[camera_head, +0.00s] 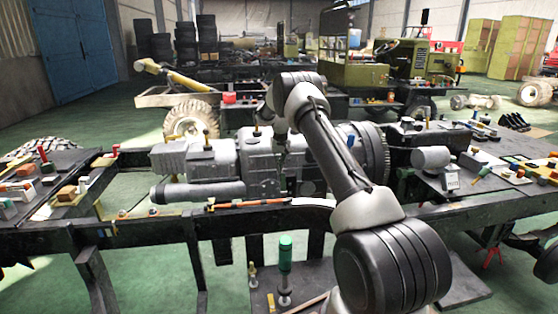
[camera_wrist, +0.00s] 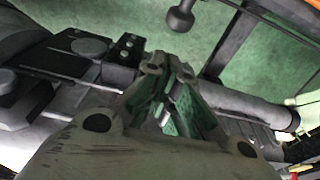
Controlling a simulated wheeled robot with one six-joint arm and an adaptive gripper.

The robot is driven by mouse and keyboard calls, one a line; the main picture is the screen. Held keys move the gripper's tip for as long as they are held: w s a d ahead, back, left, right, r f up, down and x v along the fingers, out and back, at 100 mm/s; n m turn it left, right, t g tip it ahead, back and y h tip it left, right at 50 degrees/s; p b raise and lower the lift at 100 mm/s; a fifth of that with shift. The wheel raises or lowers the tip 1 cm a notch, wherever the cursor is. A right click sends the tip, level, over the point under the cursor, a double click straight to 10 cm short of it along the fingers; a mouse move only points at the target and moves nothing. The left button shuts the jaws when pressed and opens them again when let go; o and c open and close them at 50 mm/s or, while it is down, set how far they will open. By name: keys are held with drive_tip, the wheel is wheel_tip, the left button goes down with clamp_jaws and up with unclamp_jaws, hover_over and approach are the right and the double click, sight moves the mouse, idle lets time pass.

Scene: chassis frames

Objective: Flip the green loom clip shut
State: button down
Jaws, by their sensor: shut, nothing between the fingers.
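My gripper (camera_wrist: 168,72) shows in the wrist view with its two fingers together and nothing held. Its tips are over the dark and grey machinery of the chassis, with green floor beyond. Green patches show between the finger links; I cannot tell them from floor or pads. In the head view my arm reaches up and over the chassis, and the gripper is hidden or too small to make out. I cannot pick out the green loom clip in either view. An orange and black loom-like run (camera_head: 236,204) lies along the near chassis rail.
A grey engine and gearbox block (camera_head: 258,160) stands on the chassis behind the near rail (camera_head: 150,232). Benches with small parts stand left (camera_head: 62,185) and right (camera_head: 500,150). A green-handled tool (camera_head: 285,254) stands upright low in front.

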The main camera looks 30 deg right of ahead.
drive_tip(key=shift+s+a, duration=0.15)
drive_tip(key=shift+s, duration=0.4)
drive_tip(key=shift+s+a, duration=0.15)
drive_tip(key=shift+s, duration=0.4)
